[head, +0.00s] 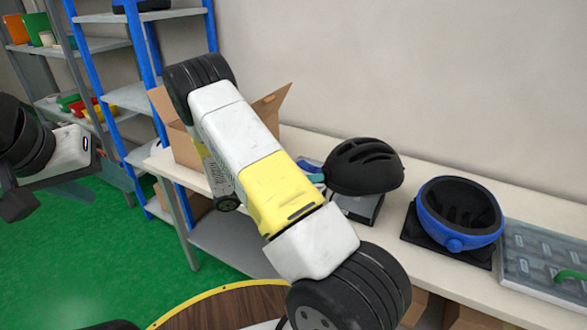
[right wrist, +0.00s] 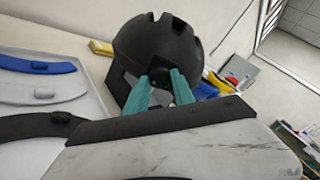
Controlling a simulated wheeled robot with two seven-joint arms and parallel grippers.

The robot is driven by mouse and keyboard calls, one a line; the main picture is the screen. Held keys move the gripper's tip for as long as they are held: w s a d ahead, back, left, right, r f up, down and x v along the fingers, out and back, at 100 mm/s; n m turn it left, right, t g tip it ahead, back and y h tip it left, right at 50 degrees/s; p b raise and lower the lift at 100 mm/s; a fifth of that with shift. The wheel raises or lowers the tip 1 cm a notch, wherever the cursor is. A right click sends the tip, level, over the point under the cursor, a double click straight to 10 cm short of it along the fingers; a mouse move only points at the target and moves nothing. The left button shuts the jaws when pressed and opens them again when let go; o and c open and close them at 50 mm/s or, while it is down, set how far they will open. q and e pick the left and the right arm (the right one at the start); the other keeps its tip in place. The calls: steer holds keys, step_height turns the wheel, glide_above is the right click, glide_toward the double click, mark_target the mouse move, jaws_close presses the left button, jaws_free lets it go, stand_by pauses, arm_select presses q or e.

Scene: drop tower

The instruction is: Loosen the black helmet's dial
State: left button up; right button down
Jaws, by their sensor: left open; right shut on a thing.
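The black helmet (head: 362,165) sits dome up on a grey stand (head: 357,205) on the bench. It fills the upper middle of the right wrist view (right wrist: 155,45). Its small dark dial (right wrist: 158,78) faces the right wrist camera. My right gripper (right wrist: 160,80) has its teal fingers on both sides of the dial and is shut on it. In the head view my right arm hides most of that gripper; only a bit of teal (head: 316,178) shows beside the helmet. My left gripper (head: 45,198) is open at the left edge, partly cut off, far from the helmet.
A blue helmet (head: 432,205) lies upturned on a black base to the right. A clear-lidded case (head: 535,262) with a green handle lies beyond it. A cardboard box (head: 270,105) stands behind my right arm. Blue-framed shelves (head: 145,55) stand at the left. A tray (right wrist: 25,110) holds straps.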

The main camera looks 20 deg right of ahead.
steer(key=shift+n, duration=3.5)
steer(key=c, duration=1.1)
jaws_free()
steer(key=shift+o, duration=0.2)
steer(key=shift+a, duration=0.15)
steer(key=a, duration=0.7)
steer(key=shift+w+a, duration=0.3)
steer(key=shift+w, duration=0.05)
